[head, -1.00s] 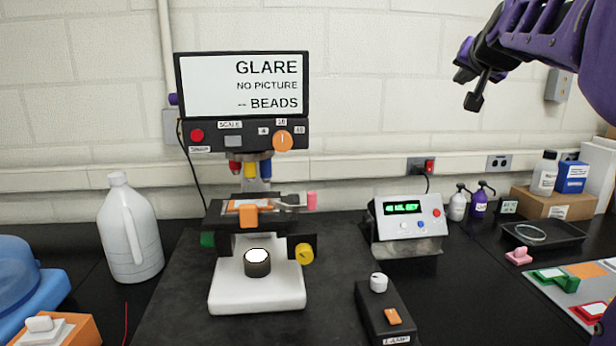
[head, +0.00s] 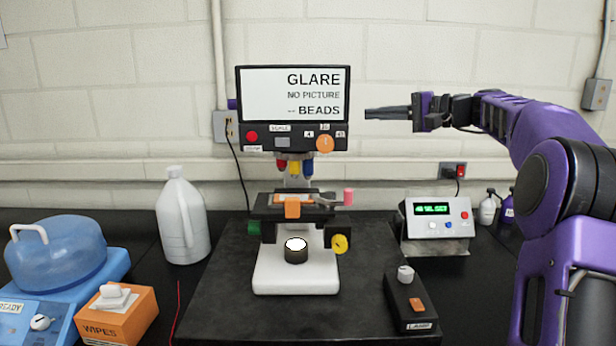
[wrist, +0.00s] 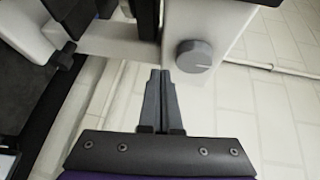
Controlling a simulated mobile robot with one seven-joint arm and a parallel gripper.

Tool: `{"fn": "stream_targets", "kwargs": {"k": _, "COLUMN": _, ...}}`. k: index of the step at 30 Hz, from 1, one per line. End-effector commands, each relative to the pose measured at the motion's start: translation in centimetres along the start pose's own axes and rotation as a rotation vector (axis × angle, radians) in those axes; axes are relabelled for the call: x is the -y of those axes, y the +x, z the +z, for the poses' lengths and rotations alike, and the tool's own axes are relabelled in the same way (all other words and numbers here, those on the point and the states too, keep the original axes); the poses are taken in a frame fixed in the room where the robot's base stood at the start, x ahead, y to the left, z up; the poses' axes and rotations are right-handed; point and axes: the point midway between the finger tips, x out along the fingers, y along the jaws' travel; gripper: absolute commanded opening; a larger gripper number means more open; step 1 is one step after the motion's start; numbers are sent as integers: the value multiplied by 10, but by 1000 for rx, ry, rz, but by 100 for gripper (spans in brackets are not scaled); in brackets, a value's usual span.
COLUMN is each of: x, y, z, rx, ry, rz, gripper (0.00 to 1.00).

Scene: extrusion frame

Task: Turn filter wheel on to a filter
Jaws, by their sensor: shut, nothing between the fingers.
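My gripper (head: 368,113) is shut and empty, pointing left just beside the right edge of the microscope's screen (head: 292,94) in the head view. In the wrist view the shut fingers (wrist: 161,76) lie close to a white body (wrist: 205,30) carrying a round grey knob (wrist: 194,60) with a pale pointer line. The knob is right of the fingertips and apart from them. No label shows on it, so I cannot tell surely that it is the filter wheel. The screen reads GLARE, NO PICTURE, -- BEADS. The microscope's white base (head: 296,278) has a lit lamp (head: 296,250).
An orange knob (head: 325,143) and red button (head: 252,136) sit below the screen. A lamp box (head: 410,305), a display unit (head: 437,222), a white jug (head: 181,220) and a wipes box (head: 120,315) stand around. The wall is close behind.

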Motion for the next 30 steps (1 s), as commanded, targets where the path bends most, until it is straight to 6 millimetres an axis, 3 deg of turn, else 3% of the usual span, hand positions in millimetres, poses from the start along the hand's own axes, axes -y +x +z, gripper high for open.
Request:
{"fn": "stream_targets", "kwargs": {"k": 3, "x": 14, "y": -21, "z": -4, "rx": 29, "ry": 19, "rz": -97, "gripper": 0}}
{"fn": "stream_targets", "kwargs": {"k": 8, "x": 22, "y": -26, "z": -1, "rx": 46, "ry": 24, "rz": -141, "gripper": 0}}
{"fn": "stream_targets", "kwargs": {"k": 21, "x": 26, "y": 18, "z": 25, "rx": 46, "ry": 23, "rz": -138, "gripper": 0}}
{"fn": "stream_targets", "kwargs": {"k": 30, "x": 30, "y": 30, "z": 33, "rx": 44, "ry": 22, "rz": -137, "gripper": 0}}
